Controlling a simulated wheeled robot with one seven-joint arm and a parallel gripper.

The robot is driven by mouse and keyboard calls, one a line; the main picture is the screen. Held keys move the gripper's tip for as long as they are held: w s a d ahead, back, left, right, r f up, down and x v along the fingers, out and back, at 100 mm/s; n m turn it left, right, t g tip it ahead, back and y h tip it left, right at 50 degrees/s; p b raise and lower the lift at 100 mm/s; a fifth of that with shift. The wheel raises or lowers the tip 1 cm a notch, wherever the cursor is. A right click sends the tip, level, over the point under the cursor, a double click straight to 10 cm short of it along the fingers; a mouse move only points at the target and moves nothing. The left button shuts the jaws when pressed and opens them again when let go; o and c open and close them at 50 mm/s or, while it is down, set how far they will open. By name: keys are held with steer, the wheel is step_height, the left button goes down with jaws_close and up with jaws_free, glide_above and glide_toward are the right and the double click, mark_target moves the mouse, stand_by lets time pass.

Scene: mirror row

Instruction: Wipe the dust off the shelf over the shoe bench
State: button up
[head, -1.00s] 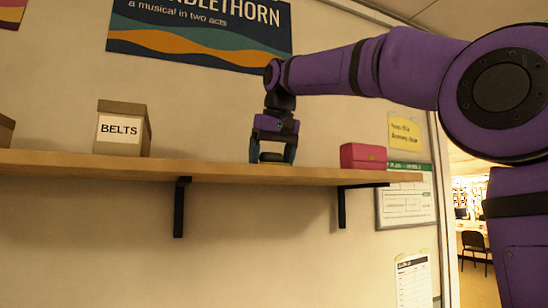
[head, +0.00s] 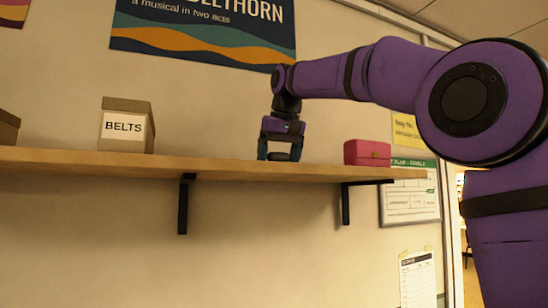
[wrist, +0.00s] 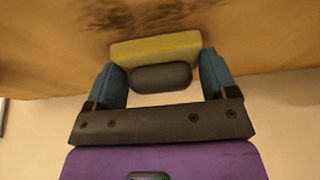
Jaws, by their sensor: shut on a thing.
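The wooden shelf (head: 225,170) runs along the wall on black brackets. My gripper (head: 281,155) is low over the shelf, between a box marked BELTS and a red box. In the wrist view its two blue fingers are shut on the dark grey grip of a yellow pad (wrist: 155,48). The pad is at the shelf surface; I cannot tell whether it touches. Dark dust (wrist: 140,14) lies on the shelf beyond the pad in the wrist view. In the head view the shelf's top is hidden by its edge, and the shoe bench is not in view.
The BELTS box (head: 126,127) stands left of my gripper and the red box (head: 367,153) close on its right. Part of another brown box (head: 8,128) is at the far left. A poster (head: 205,35) hangs behind. The shelf between the BELTS box and my gripper looks clear.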

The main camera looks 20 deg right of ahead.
steer(key=shift+s+f, duration=0.15)
steer(key=shift+s, duration=1.45)
steer(key=shift+s+r, duration=0.2)
steer(key=shift+s, duration=2.65)
steer(key=shift+d+f, duration=0.1)
steer(key=shift+d, duration=0.9)
steer(key=shift+w, duration=4.5)
steer(key=shift+d, duration=1.05)
steer(key=shift+s+f, duration=0.15)
steer(key=shift+s, duration=1.55)
steer(key=shift+s+r, duration=0.15)
steer(key=shift+s, duration=1.25)
steer(key=shift+s+r, duration=0.1)
steer(key=shift+s, duration=1.3)
